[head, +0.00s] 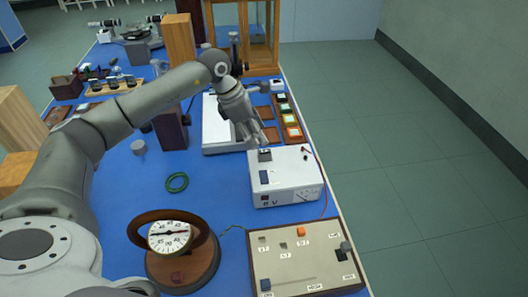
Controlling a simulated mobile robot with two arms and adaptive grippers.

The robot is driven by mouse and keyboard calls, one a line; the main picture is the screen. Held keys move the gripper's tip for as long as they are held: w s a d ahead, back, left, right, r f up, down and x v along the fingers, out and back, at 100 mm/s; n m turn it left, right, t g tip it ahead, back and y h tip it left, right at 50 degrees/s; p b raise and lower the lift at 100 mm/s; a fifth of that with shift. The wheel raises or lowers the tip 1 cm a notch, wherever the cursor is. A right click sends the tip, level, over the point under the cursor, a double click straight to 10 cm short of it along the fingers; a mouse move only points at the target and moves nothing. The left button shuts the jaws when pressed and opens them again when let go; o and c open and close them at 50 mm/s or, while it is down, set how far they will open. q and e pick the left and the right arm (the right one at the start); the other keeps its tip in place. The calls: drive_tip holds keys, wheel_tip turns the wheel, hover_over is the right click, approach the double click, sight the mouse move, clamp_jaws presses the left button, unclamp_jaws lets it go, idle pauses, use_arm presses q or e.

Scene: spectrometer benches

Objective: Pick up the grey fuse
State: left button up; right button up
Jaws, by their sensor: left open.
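My left gripper (260,138) is open and empty. Its fingers point down near the back edge of a white box (287,182), close to a small grey and black part (265,155) on the box's top. Which thing is the grey fuse I cannot tell for sure. Small grey pieces (262,238) sit on the beige panel (305,271) at the front, near an orange block (300,231). A small grey cylinder (138,147) stands apart on the blue bench. My right gripper is not in view.
A round dial meter (170,236) on a wooden base stands left of the panel. A green ring (177,182) lies on the blue bench top (215,192). Coloured slabs (290,120) line the right edge, beyond which is green floor. A wooden glazed case stands at the back.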

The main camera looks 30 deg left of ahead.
sight(265, 152)
use_arm(q)
drive_tip(key=shift+x, duration=0.95)
drive_tip(key=p+x, duration=0.1)
drive_tip(key=x, duration=0.1)
drive_tip(key=p+x, duration=0.1)
drive_tip(key=x, duration=0.2)
drive_tip(key=shift+s+a, duration=0.2)
drive_tip(key=shift+w+d+f+p, duration=0.1)
drive_tip(key=shift+f+p, duration=0.2)
drive_tip(key=shift+f, duration=0.1)
drive_tip(key=c, duration=1)
drive_tip(key=shift+c, duration=0.3)
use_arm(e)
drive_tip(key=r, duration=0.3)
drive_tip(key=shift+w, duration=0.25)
